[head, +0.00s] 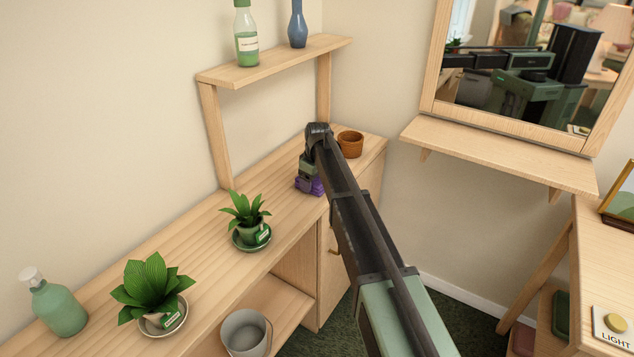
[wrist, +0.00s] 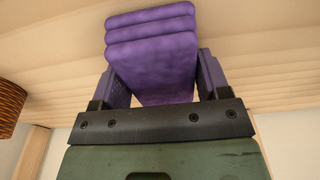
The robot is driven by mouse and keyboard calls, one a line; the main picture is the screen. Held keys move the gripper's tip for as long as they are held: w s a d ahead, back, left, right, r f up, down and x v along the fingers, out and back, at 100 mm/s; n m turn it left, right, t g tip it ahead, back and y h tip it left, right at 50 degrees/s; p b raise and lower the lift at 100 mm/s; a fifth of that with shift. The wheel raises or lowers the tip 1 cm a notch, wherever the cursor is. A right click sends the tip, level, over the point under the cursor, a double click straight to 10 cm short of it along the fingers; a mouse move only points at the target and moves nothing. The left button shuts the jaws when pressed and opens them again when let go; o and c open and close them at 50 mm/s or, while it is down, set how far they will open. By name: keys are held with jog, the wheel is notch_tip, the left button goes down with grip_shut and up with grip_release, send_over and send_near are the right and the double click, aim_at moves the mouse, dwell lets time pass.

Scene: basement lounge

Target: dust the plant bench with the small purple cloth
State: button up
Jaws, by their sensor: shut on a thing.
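The small purple cloth (wrist: 152,50) is folded in layers and held between the two fingers of my gripper (wrist: 155,85) in the wrist view. In the head view, my gripper (head: 309,178) points down at the far part of the plant bench (head: 205,262), shut on the cloth (head: 311,187). The cloth is low, at or just above the wooden top; I cannot tell if it touches. My arm hides part of the bench's right side.
On the bench stand a potted plant on a saucer (head: 251,238), a nearer potted plant (head: 160,322), a green pump bottle (head: 56,306) and a brown pot (head: 351,144) close right of my gripper. A raised shelf (head: 275,60) holds two bottles.

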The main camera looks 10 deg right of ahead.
jog(key=shift+w+a, duration=2.4)
jog(key=shift+a, duration=0.25)
jog(key=shift+s+f, duration=0.1)
jog(key=shift+f, duration=0.05)
jog(key=shift+d, duration=0.1)
jog(key=shift+s+d+r, duration=0.2)
jog(key=shift+s+d, duration=2.15)
jog(key=shift+d, duration=0.3)
jog(key=shift+s+d+f, duration=0.1)
jog(key=shift+s+d, duration=1.15)
jog(key=shift+d, duration=0.05)
notch_tip(320, 180, up, 6)
jog(key=p, duration=0.6)
jog(key=shift+w, duration=0.1)
